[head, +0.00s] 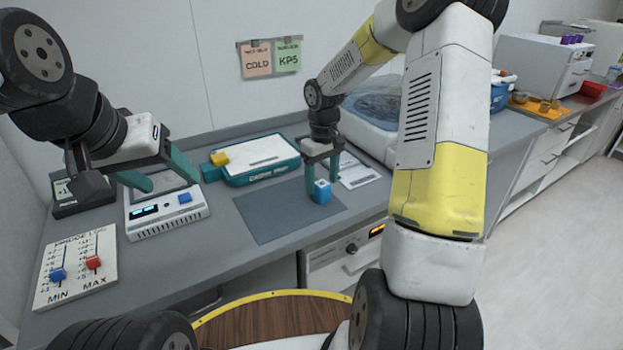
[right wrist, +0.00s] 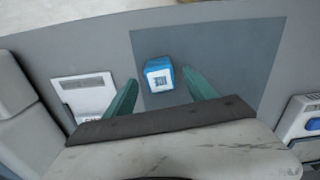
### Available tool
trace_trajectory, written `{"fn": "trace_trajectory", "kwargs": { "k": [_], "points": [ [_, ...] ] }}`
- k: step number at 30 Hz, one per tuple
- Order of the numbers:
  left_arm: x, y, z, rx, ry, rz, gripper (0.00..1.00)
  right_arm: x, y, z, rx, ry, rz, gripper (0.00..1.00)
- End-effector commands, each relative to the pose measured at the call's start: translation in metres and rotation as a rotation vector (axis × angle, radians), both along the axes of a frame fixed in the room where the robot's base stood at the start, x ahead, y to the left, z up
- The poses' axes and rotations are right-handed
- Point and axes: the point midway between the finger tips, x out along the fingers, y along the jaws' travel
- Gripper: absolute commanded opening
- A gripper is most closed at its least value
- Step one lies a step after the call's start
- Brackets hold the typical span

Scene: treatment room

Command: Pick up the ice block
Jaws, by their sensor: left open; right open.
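The ice block (head: 322,191) is a small blue cube with a pale label on top. It stands on a dark grey mat (head: 275,216) on the counter. My right gripper (head: 322,194) is open just above and around or behind the block in the head view. In the right wrist view the block (right wrist: 159,74) lies beyond and between the two green fingertips (right wrist: 160,80), with gaps on both sides. My left gripper (head: 168,181) is open and empty above a white device with a display, far left of the block.
A teal case (head: 255,160) with a yellow piece lies behind the mat. The white device (head: 165,210) and a slider board (head: 75,268) are at left. A printed sheet (head: 357,171) lies right of the mat, near a large white machine (head: 362,112). The mat is otherwise bare.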

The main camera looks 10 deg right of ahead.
Motion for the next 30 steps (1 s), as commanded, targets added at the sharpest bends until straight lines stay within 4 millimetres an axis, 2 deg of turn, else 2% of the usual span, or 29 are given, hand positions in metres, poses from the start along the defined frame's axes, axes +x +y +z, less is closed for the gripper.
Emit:
{"fn": "trace_trajectory", "kwargs": {
  "k": [3, 6, 13, 23, 30],
  "points": [
    [0.0, 0.0, 0.0, 0.0, 0.0, 0.0, 0.63, -0.001, 0.0, -0.016, 0.0, 0.001, 0.0, 0.65],
    [0.0, 0.0, 0.0, 0.0, 0.0, 0.0, 0.63, 0.0, 0.001, -0.023, 0.001, 0.0, 0.0, 0.65],
    [0.0, 0.0, 0.0, 0.0, 0.0, 0.0, 0.63, 0.0, 0.0, -0.023, 0.001, -0.002, -0.001, 0.65],
    [0.0, 0.0, 0.0, 0.0, 0.0, 0.0, 0.63, 0.0, 0.0, -0.023, 0.001, -0.002, -0.001, 0.0],
    [0.0, 0.0, 0.0, 0.0, 0.0, 0.0, 0.63, 0.0, 0.0, -0.023, 0.001, -0.002, -0.001, 0.0]
  ]
}}
